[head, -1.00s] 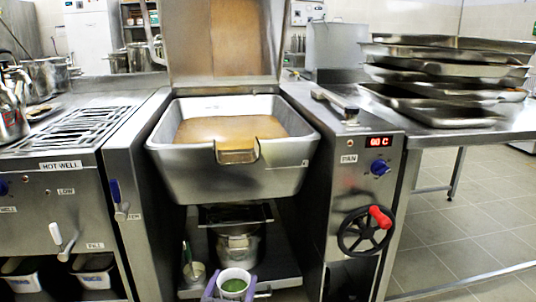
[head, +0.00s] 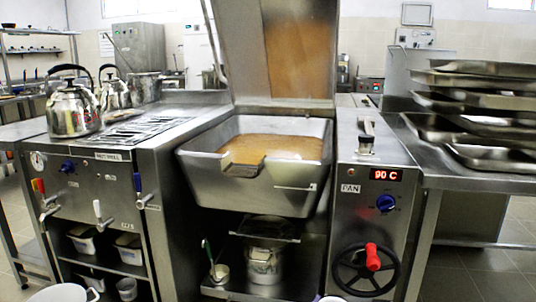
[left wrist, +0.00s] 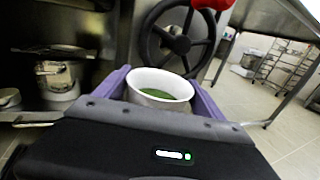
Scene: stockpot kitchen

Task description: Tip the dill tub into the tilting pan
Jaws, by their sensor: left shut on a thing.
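The dill tub (left wrist: 160,84) is a white round tub with green dill inside, seen in the left wrist view. My left gripper (left wrist: 162,92) is shut on it, with a purple finger on each side, and the tub looks about upright. In the head view only a sliver of its rim shows at the bottom edge, right of centre. The tilting pan (head: 245,190) is a steel pan with a notched pouring lip, holding brown liquid (head: 272,149). Its lid (head: 232,60) stands open behind it. The tub is low in front of the pan cabinet. My right gripper is not in view.
A control cabinet (head: 345,215) with a 90 C display and a handwheel (head: 352,268) stands right of the pan. Kettles (head: 75,110) stand on the left counter. Stacked trays (head: 490,100) are on the right table. A steel pot (head: 263,265) sits below the pan.

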